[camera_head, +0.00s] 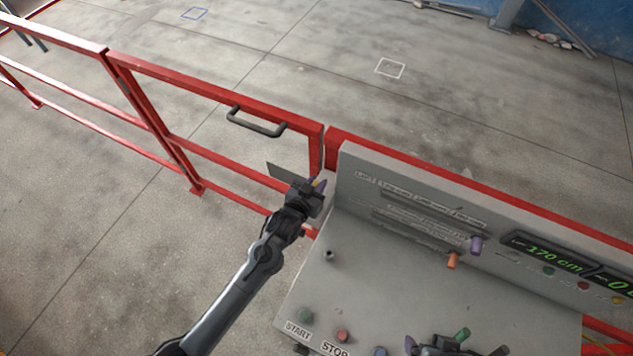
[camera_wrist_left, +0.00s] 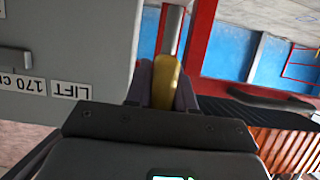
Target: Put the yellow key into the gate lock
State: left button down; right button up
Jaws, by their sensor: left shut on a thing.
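My left gripper (camera_head: 318,186) is shut on the yellow key (camera_wrist_left: 165,82), at the gate's latch end beside the console. In the left wrist view the key's yellow handle sits between the fingers (camera_wrist_left: 163,85), and its grey shank (camera_wrist_left: 173,30) points away from the gripper. In the head view only a small yellow bit shows. A grey plate (camera_head: 285,172) on the red gate (camera_head: 220,92) is just left of the gripper. The gripper hides the lock opening; I cannot tell whether the shank is in it. My right gripper (camera_head: 432,346) is partly visible at the bottom edge, its jaws unclear.
The grey console (camera_head: 375,265) stands right of the gate, with START and STOP buttons, a display (camera_head: 548,253), and an orange (camera_head: 454,260) and a purple (camera_head: 476,244) piece. A black handle (camera_head: 256,124) is on the gate.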

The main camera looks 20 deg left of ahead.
pick_arm(q)
jog(key=shift+f, duration=0.1)
dwell(1.0)
jog(key=shift+p, duration=0.5)
dwell(0.3)
dwell(0.8)
jog(key=shift+f, duration=0.45)
jog(key=shift+f+b, duration=1.05)
jog(key=shift+f, duration=0.55)
jog(key=c, duration=0.9)
grip_release()
